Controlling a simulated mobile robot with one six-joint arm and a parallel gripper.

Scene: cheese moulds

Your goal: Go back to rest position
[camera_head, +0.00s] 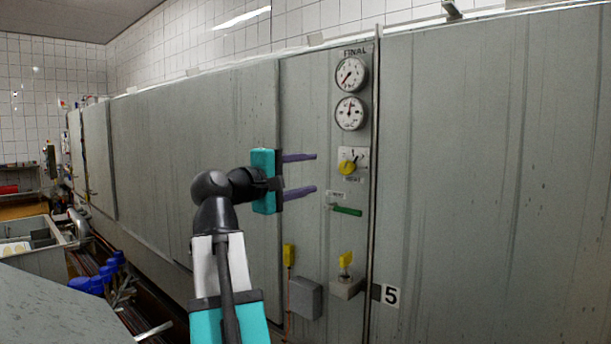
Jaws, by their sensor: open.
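My gripper (301,173) is in the middle of the head view, with two purple fingers spread apart and nothing between them. The fingers point right, in front of a grey metal panel (325,240). The yellow knob (347,167) and the green-handled lever (347,211) on this panel are to the right of the fingertips, with a visible gap in the picture. My arm is raised, bent at its black joint below and left of the gripper. How far the fingertips are from the panel, I cannot tell.
Two round gauges (350,93) sit high on the panel, under the word FINAL. A yellow valve handle (346,258) and a grey box (306,298) are lower down. Blue-capped fittings (98,282), pipes and a grey container (38,262) stand at the left.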

